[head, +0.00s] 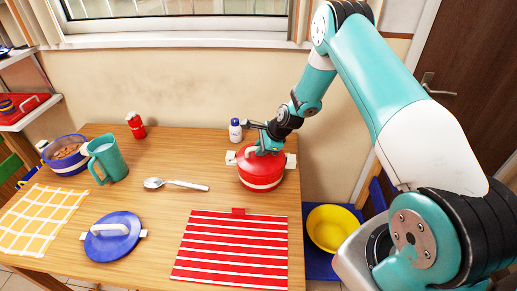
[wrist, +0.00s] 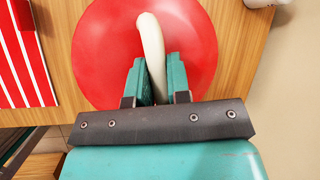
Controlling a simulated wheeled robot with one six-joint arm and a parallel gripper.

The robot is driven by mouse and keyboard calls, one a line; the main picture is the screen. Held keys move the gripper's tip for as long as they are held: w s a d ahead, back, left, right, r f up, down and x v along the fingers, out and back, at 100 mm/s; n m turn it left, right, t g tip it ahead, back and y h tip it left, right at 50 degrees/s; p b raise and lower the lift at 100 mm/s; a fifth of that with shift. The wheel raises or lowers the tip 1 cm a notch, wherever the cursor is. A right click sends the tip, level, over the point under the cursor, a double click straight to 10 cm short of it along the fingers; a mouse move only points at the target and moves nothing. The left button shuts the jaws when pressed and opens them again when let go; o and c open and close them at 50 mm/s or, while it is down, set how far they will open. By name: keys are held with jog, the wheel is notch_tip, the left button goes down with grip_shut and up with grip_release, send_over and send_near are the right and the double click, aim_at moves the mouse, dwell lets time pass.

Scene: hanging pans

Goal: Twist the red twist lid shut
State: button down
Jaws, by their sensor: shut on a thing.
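The red twist lid (head: 259,160) sits on a red pot (head: 261,181) with a white band and white side handles, at the right back of the table. In the wrist view the red lid (wrist: 105,50) fills the upper middle, with its curved cream handle (wrist: 149,35) across it. My gripper (wrist: 155,80) is shut on that handle, one teal finger on each side. In the head view my gripper (head: 265,146) reaches the lid's top from the right. Whether the lid is fully seated cannot be told.
A white bottle with a blue cap (head: 235,130) stands close behind the pot. A red striped mat (head: 233,248), a spoon (head: 177,184), a blue lid (head: 112,236) and a teal pitcher (head: 108,160) lie further left or nearer. A yellow bowl (head: 334,228) is right of the table.

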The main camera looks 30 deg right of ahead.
jog(key=shift+m+t+h, duration=0.3)
jog(key=shift+m+h, duration=0.1)
jog(key=shift+m, duration=0.5)
jog(key=shift+m+h+p, duration=0.3)
jog(key=shift+m+h, duration=0.1)
jog(key=shift+m, duration=0.5)
jog(key=c, duration=1)
grip_release()
